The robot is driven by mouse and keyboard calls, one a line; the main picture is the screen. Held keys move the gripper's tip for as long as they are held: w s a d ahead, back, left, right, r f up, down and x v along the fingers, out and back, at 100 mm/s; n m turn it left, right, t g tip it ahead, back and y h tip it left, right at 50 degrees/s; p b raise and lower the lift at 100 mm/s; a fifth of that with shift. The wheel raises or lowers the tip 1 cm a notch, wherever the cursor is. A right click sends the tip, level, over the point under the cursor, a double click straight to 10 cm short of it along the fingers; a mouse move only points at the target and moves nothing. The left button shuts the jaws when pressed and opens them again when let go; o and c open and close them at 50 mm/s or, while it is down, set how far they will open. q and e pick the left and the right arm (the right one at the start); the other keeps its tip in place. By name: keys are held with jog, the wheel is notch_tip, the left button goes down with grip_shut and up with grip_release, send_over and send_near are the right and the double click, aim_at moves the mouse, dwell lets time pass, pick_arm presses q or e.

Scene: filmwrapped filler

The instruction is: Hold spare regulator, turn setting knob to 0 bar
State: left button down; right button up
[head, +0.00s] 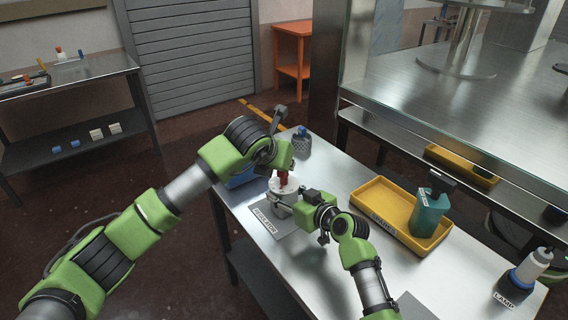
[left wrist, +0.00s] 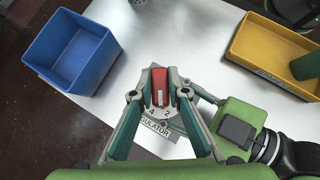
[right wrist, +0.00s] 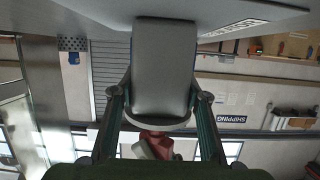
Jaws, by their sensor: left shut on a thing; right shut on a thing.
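The regulator (head: 281,188) is a pale cylinder with a red setting knob (left wrist: 159,78) on top. It is over a grey mat (head: 290,222) labelled REGULATOR; I cannot tell whether it touches the mat. My left gripper (left wrist: 159,90) is shut on the red knob from above, a finger on each side. A white mark on the knob faces the dial, where 4 and 2 show; other numbers are hidden. My right gripper (head: 292,207) is shut on the regulator's grey body (right wrist: 162,70), which fills the right wrist view's middle.
A blue bin (left wrist: 68,55) and a mesh cup (head: 301,146) stand at the table's far end. A yellow tray (head: 380,222) with a teal bottle (head: 428,214) is to the right. A labelled squeeze bottle (head: 524,273) stands near the right edge.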

pick_arm(q)
jog(key=n+y, duration=0.4)
jog(key=n, duration=0.1)
jog(key=shift+n+t, duration=0.3)
jog(key=n+y, duration=0.2)
jog(key=n+g+y, duration=0.1)
jog(key=n+y, duration=0.1)
jog(key=n, duration=0.1)
jog(key=shift+n+g, duration=0.3)
jog(key=shift+a+y, duration=0.1)
jog(key=shift+y, duration=0.2)
jog(key=shift+f, duration=0.1)
jog(key=c, duration=2)
grip_release()
jog(key=shift+o, duration=0.2)
jog(key=v, duration=1.2)
